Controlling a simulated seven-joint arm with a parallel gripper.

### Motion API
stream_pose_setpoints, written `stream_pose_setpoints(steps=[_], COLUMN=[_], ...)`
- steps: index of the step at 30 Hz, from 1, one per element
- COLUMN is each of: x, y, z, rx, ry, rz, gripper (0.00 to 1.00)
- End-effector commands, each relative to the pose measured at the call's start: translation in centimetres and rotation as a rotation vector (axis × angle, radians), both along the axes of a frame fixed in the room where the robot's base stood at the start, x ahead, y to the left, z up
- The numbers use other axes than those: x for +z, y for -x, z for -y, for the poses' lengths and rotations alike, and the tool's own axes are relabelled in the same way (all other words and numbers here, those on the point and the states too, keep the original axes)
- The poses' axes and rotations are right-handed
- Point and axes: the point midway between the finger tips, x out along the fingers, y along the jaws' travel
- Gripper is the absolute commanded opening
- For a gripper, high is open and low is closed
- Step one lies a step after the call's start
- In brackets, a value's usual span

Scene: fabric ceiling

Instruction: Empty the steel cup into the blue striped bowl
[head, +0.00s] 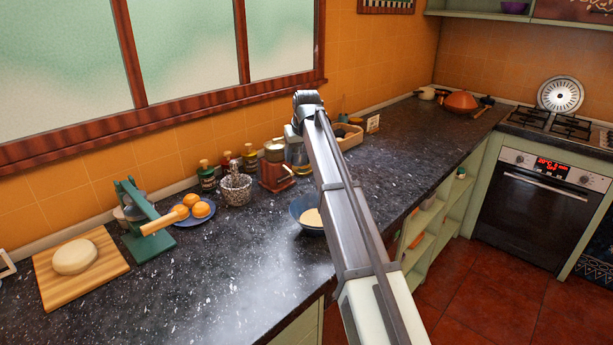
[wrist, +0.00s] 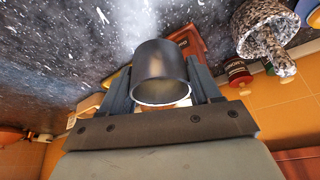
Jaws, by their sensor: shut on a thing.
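A grey steel cup (wrist: 160,68) sits between the two fingers of my gripper (wrist: 162,82), which is shut on it. The wrist picture is upside down; the cup's open rim points towards the wall side, so the cup looks roughly upright. What is inside cannot be made out. In the head view my gripper (head: 297,153) is partly hidden by my arm, above the counter.
A plate of oranges (head: 197,215), a green press (head: 147,237) and a cutting board (head: 112,256) are farther left. The front counter is clear.

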Motion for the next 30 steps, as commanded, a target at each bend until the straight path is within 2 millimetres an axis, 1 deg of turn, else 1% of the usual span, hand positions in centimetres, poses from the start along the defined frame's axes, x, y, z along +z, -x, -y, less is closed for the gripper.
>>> stream_pose_setpoints(steps=[5,6,8,9,12,14,15,18,19,22,26,30], x=[-0.3,-0.5,-0.8,-1.1,-2.0,-2.6,-3.1,-4.1,-4.2,-4.7,-5.1,-5.3], y=[1.0,1.4,2.2,2.9,4.8,6.3,7.3,9.4,9.8,10.9,12.0,13.0], z=[-4.0,-5.1,-6.6,-7.6,-9.7,-10.5,-10.8,-10.7,-10.5,-9.9,-8.5,-6.8], rx=[0.047,0.060,0.079,0.092,0.120,0.132,0.138,0.090,0.065,-0.026,-0.168,-0.361], ry=[0.000,-0.001,0.000,0.000,0.000,0.000,0.000,0.002,0.001,0.001,0.001,0.000], rz=[0.000,0.001,0.001,0.001,0.000,0.000,-0.001,0.001,0.000,0.001,0.001,0.002], gripper=[0.32,0.32,0.32,0.32,0.32,0.32,0.32,0.32,0.32,0.32,0.32,0.32])
